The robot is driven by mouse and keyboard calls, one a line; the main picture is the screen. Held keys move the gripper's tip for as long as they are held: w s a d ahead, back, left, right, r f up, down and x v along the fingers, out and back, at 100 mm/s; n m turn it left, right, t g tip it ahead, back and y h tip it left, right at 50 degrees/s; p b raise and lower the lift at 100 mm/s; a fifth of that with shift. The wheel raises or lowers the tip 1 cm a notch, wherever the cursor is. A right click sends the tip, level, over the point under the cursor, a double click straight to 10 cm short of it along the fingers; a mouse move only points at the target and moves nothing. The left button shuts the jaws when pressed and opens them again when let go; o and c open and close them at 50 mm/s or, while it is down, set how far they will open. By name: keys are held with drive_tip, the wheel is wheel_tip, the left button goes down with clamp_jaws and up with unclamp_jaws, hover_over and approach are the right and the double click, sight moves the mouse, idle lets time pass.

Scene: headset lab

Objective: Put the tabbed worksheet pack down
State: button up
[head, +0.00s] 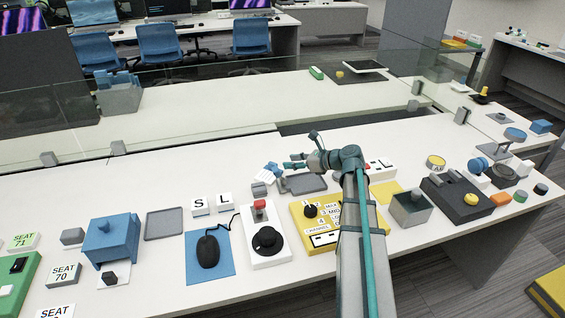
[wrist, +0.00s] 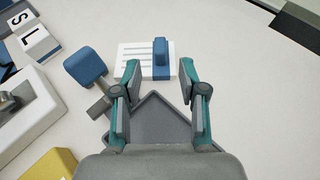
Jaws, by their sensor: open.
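The tabbed worksheet pack (wrist: 136,57) is a white sheet with grey lines and an upright blue tab (wrist: 160,58). In the wrist view it lies flat on the white table, just beyond my fingertips. My gripper (wrist: 159,70) is open, one finger to each side of the tab, with a visible gap on both sides. In the head view my gripper (head: 291,161) is low over the table, beside a small blue-and-white thing (head: 268,171) that looks like the pack. Whether the fingers are level with the tab is hard to tell.
A dark grey tray (wrist: 163,122) lies under my gripper. A blue-topped grey piece (wrist: 86,66) stands close to my left finger. S and L blocks (head: 211,204), a red-topped joystick box (head: 264,240) and a yellow control box (head: 312,228) crowd the front. A glass screen runs behind.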

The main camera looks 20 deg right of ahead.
drive_tip(key=shift+o, duration=0.6)
drive_tip(key=shift+s+d+r, duration=0.25)
drive_tip(key=shift+s+d, duration=0.15)
drive_tip(key=shift+s, duration=0.15)
